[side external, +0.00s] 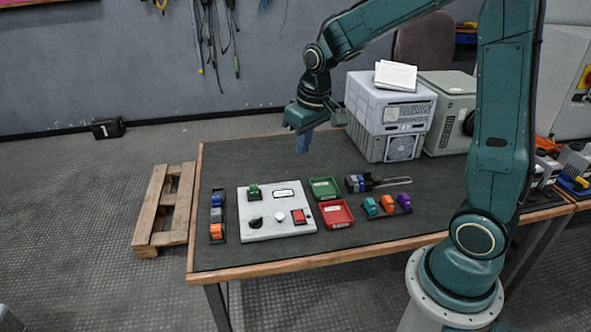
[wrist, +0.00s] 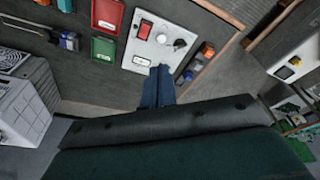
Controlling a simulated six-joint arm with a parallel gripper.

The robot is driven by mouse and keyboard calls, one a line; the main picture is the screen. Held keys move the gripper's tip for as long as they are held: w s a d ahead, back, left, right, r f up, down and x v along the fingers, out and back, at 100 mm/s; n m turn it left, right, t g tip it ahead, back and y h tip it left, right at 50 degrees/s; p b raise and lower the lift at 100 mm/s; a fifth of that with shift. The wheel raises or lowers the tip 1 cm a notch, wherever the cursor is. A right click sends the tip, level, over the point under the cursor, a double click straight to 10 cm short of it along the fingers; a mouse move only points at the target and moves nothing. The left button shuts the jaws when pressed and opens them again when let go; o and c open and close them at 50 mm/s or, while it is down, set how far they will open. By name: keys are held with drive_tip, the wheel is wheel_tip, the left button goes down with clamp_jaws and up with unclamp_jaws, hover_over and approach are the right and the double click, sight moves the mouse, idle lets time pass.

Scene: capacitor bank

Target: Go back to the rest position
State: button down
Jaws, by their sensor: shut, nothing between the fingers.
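My gripper (side external: 303,147) hangs above the far part of the dark table, fingers pointing down. Its blue fingers are together with nothing between them. In the wrist view the shut fingers (wrist: 158,78) point toward the white panel (wrist: 150,62). That panel (side external: 258,232) lies on the table, in front of and below my gripper. It carries a green part (side external: 254,190), a red part (side external: 298,216), a black knob (side external: 255,223) and a small white label.
A green tray (side external: 324,188) and a red tray (side external: 337,213) lie right of the panel. Coloured blocks (side external: 388,203) sit in a rack beside them, and more (side external: 216,217) stand at the left. Grey boxed equipment (side external: 390,115) stands close to the right of my gripper.

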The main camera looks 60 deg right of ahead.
drive_tip(key=s+a+r+t, duration=0.1)
drive_tip(key=s+a+r, duration=0.1)
drive_tip(key=s, duration=0.4)
drive_tip(key=s+a+r+n+t, duration=0.1)
drive_tip(key=s+a+r, duration=0.1)
drive_tip(key=s+r, duration=0.2)
drive_tip(key=s+a+r+t, duration=0.1)
drive_tip(key=s+a+r, duration=0.2)
drive_tip(key=s, duration=0.7)
drive_tip(key=shift+r+n, duration=0.3)
drive_tip(key=shift+n, duration=0.1)
